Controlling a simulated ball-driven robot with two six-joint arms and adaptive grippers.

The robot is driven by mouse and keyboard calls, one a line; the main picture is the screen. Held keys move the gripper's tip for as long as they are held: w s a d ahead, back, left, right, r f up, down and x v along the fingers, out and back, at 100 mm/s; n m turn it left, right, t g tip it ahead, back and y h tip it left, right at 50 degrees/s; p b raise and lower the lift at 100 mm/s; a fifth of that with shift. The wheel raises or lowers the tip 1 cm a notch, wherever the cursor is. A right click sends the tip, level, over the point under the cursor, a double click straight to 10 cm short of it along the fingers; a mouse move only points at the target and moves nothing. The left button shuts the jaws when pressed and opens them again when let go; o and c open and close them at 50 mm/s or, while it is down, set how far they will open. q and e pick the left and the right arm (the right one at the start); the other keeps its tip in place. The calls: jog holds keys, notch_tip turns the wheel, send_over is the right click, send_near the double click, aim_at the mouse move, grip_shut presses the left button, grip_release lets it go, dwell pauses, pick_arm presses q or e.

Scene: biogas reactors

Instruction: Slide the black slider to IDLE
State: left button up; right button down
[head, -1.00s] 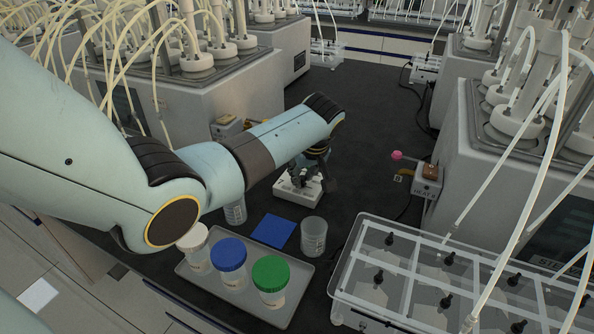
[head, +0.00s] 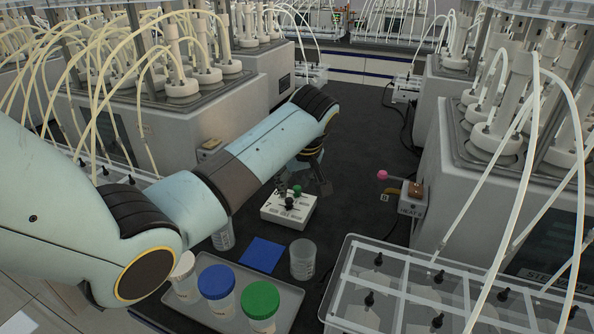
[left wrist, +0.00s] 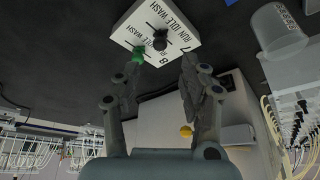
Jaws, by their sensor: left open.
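A white control box (head: 280,214) with RUN, IDLE, WASH labels sits on the dark bench. The black slider (head: 289,203) stands on it with a green slider (head: 297,189) behind. In the left wrist view, the black slider (left wrist: 160,40) is on the row marked 7 and the green slider (left wrist: 138,56) on the row marked 8. The black slider's exact label position is hard to tell. My left gripper (head: 314,178) is open and empty, just behind and above the box. Its spread fingers (left wrist: 157,82) show apart from the black slider. My right gripper is not in view.
A grey tray (head: 290,298) with blue-, green- and white-lidded jars, a blue mat (head: 262,254) and a clear beaker (head: 303,259) lie in front. Reactors flank the bench; the dark bench behind is largely clear.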

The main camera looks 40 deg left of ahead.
pick_arm(q)
jog(key=v, duration=0.5)
dwell(0.5)
